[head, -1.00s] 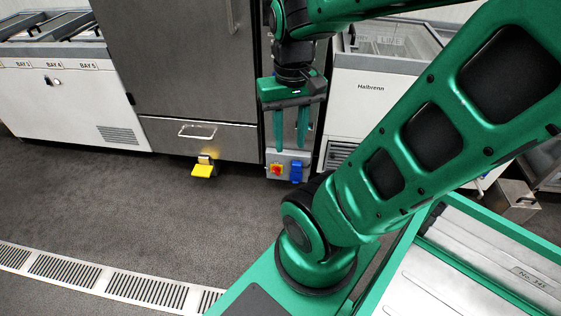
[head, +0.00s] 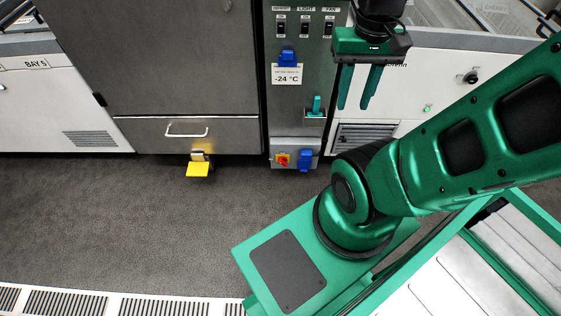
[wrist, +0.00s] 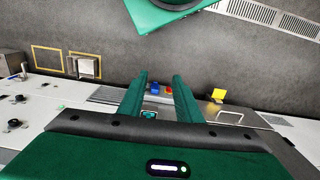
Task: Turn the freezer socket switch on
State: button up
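A grey socket box (head: 296,146) is low on the steel panel, near the floor. It bears a red rotary knob on a yellow plate (head: 283,160) and a blue socket (head: 304,160). The knob's setting is too small to read. In the wrist view the red knob (wrist: 169,89) and blue socket (wrist: 155,88) show between the fingers, beyond them. My gripper (head: 354,104) is open and empty, pointing down. In the head view it appears above and right of the box, apart from it.
The steel panel carries several black switches (head: 304,28), a blue fitting (head: 288,58), a -24 °C label (head: 287,75) and a teal lever (head: 316,107). A yellow pedal (head: 198,170) sticks out left of the box. A white chest freezer (head: 430,75) stands right. The grey floor (head: 120,215) is clear.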

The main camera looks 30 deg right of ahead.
jog(key=shift+o, duration=0.4)
jog(key=shift+a, duration=0.1)
jog(key=g+h, duration=0.1)
jog(key=h, duration=0.4)
send_over(279, 162)
notch_tip(279, 162, down, 22)
jog(key=w+a+f+h, duration=0.1)
jog(key=w+a+f, duration=0.15)
jog(key=f, duration=1.35)
jog(key=w+a+f+h, duration=0.2)
jog(key=a+f, duration=0.2)
jog(key=f, duration=1.3)
jog(key=s+a+f+n+t, duration=0.1)
jog(key=s+f, duration=0.3)
jog(key=f, duration=0.7)
jog(key=x, duration=1.1)
jog(key=shift+s, duration=0.15)
